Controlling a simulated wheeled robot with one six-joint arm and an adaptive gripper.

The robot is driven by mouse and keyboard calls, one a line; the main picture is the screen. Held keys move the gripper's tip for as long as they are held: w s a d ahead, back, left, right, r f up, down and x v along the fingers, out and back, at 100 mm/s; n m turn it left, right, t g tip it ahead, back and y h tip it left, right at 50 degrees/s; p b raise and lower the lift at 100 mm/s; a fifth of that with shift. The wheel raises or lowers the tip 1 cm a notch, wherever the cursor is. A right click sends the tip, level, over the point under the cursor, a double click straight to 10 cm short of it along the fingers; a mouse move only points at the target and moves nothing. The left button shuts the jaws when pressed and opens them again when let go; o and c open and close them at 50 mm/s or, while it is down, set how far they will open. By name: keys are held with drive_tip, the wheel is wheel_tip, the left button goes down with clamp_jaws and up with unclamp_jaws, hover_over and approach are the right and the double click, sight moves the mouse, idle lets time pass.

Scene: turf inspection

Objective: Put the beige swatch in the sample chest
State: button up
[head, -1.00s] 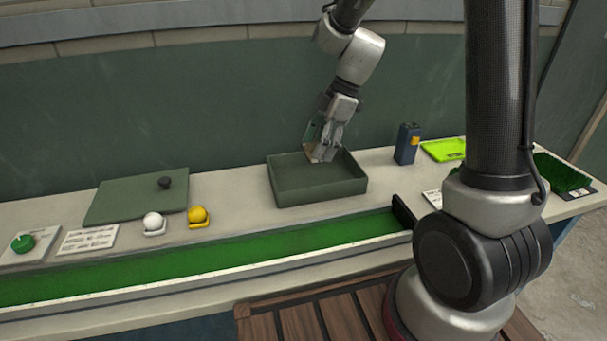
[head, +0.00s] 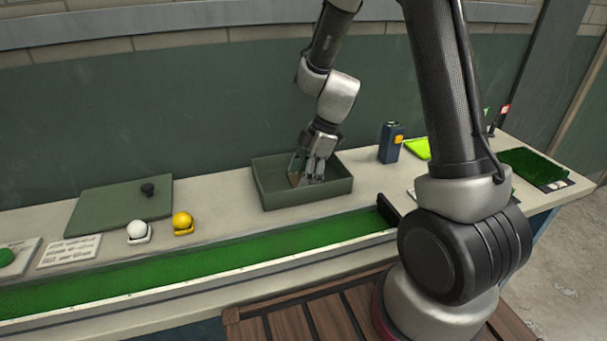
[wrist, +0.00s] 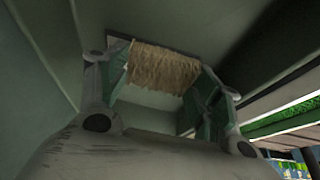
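The sample chest (head: 312,196) is an open, dark green box on the counter, its inside partly hidden by my gripper. My gripper (head: 307,181) points down into it, with the fingertips below the level of its back rim. In the wrist view, my gripper (wrist: 160,85) has its two green-padded fingers at either side of the beige swatch (wrist: 162,66), which is fibrous and straw-coloured. The pads appear to touch its side edges. Green chest walls surround the fingers there. Whether the swatch touches the chest floor cannot be told.
A flat green lid (head: 105,212) with a black knob lies left of the chest. A white ball (head: 138,230) and a yellow ball (head: 182,221) sit before it. A blue box (head: 390,142) stands to the right. A green turf channel (head: 220,253) runs along the front.

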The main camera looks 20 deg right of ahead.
idle(0.3)
drive_tip(key=v, duration=1.1)
drive_tip(key=s+d+r+m+t+h, duration=0.1)
drive_tip(key=s+d+r+m, duration=0.2)
drive_tip(key=s+m, duration=0.3)
drive_tip(key=s+d+r+m+t+h, duration=0.1)
drive_tip(key=s+d+r+m, duration=0.3)
drive_tip(key=s, duration=0.4)
drive_tip(key=s+d+r+m+t+h, duration=0.2)
drive_tip(key=s+r+m, duration=0.3)
drive_tip(key=s+m, duration=0.3)
drive_tip(key=shift+d+r, duration=0.4)
drive_tip(key=shift+d, duration=0.5)
